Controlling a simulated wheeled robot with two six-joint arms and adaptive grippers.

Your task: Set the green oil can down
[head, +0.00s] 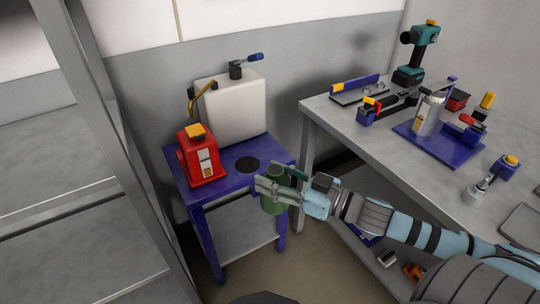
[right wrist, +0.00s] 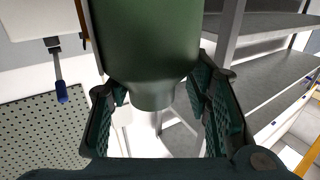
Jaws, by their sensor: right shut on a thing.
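The green oil can (head: 272,204) is held in my right gripper (head: 283,190), in front of the small blue table's near right edge. In the right wrist view the can's green body (right wrist: 148,45) fills the top middle, with the fingers of my right gripper (right wrist: 155,105) on both sides of its narrower end. My left gripper is not in view.
A red can (head: 202,160) and a white container (head: 235,108) stand on or behind the blue table. A grey workbench (head: 345,120) with several tools is at the right. A grey metal frame (head: 110,130) stands at the left.

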